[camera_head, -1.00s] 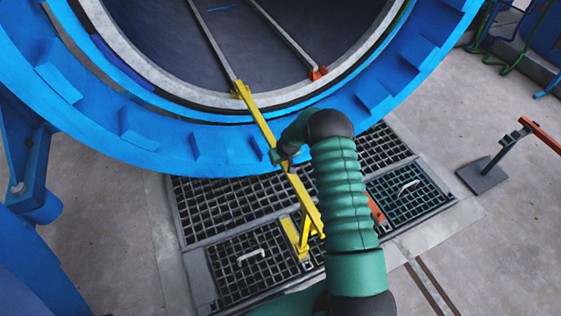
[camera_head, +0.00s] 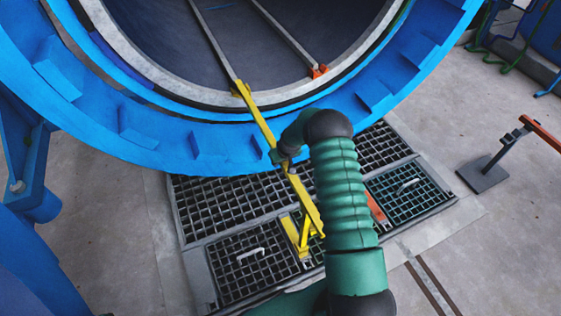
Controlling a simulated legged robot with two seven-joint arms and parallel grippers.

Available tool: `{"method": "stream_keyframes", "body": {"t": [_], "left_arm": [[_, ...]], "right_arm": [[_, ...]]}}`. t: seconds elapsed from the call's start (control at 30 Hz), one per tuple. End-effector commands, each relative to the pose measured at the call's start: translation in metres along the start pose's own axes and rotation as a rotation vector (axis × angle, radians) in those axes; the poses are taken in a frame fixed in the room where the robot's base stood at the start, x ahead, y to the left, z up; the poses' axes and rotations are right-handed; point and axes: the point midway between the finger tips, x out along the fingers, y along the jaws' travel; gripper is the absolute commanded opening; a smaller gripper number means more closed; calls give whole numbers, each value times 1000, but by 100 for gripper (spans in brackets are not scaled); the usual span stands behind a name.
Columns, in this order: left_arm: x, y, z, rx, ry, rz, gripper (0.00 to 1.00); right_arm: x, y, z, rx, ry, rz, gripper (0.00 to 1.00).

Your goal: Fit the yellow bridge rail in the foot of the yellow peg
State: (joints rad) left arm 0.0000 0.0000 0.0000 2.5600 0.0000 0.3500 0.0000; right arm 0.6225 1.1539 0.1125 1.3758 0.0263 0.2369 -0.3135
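The yellow bridge rail (camera_head: 264,124) slopes from the autoclave's lower rim down toward the floor grating. Its upper end meets a small yellow fitting (camera_head: 240,89), which I take as the yellow peg's foot, at the end of the left inner track. Whether it is fully seated there I cannot tell. Its lower end has a yellow leg (camera_head: 305,236) over the grating, beside a yellow strip (camera_head: 290,229). My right gripper (camera_head: 285,162) is at the rail's middle and appears shut on it; its fingers are partly hidden. My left gripper is out of view.
An orange fitting (camera_head: 319,71) ends the right inner track, and an orange strip (camera_head: 375,207) lies on the grating (camera_head: 225,200). An orange rail (camera_head: 541,135) rests on a dark stand (camera_head: 483,177) at right. Floor between is clear.

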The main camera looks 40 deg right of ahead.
Motion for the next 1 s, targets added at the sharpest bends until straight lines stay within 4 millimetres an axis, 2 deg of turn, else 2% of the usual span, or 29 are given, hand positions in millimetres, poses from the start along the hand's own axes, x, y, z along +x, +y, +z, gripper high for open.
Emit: {"method": "stream_keyframes", "body": {"t": [0.57,1.0], "left_arm": [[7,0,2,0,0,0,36],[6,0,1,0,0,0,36]], "right_arm": [[10,0,4,0,-1,0,0],[9,0,4,0,-2,-1,0]]}}
